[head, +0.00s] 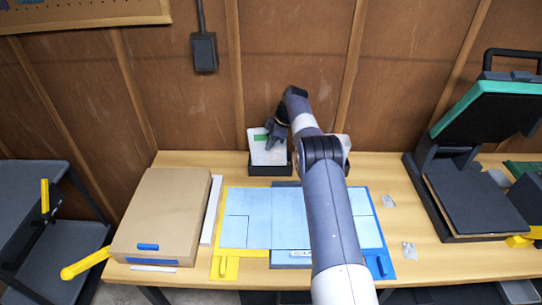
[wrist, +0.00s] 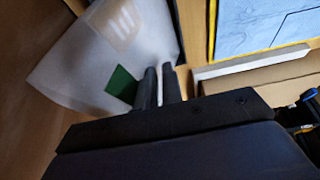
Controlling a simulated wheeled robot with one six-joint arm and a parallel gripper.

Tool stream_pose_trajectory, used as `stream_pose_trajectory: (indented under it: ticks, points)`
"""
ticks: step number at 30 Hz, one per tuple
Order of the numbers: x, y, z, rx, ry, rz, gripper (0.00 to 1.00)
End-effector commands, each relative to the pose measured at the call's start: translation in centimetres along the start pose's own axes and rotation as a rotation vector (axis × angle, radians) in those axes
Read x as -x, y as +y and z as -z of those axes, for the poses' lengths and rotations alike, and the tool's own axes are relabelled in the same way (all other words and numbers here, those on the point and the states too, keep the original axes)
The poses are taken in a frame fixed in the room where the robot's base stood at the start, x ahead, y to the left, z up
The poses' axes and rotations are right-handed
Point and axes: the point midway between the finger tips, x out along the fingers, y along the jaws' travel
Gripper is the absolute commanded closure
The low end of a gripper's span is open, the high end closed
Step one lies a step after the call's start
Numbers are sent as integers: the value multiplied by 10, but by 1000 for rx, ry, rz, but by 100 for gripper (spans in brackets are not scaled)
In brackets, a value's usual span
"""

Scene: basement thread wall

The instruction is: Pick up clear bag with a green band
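The clear bag (head: 266,155) looks whitish and stands in a small black bin (head: 268,169) at the back of the table. Its green band (head: 261,138) shows near the top. In the wrist view the bag (wrist: 75,68) fills the upper left, with the green band (wrist: 121,84) just left of the fingers. My gripper (head: 271,143) is at the upper right part of the bag. In the wrist view my gripper (wrist: 158,76) has its fingers close together with a narrow pale strip between them. I cannot tell whether the bag is pinched there.
A brown box (head: 160,215) lies at the left of the table. Small clear packets (head: 409,250) lie to the right, before a black and green press (head: 480,190). The wooden wall (head: 300,60) rises close behind the bin.

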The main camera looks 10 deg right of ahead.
Motion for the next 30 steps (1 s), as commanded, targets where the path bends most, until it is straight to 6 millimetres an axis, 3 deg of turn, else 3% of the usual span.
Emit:
stream_pose_trajectory:
  ticks: [1, 2, 3, 20, 30]
  points:
    - [-25, -4, -12, -12, -12, 16, 67]
    - [-25, -4, -12, -12, -12, 16, 72]
    - [-25, -4, -12, -12, -12, 16, 100]
    - [-17, -2, -7, -9, -9, 12, 100]
    - [49, 0, 22, -7, -6, 2, 100]
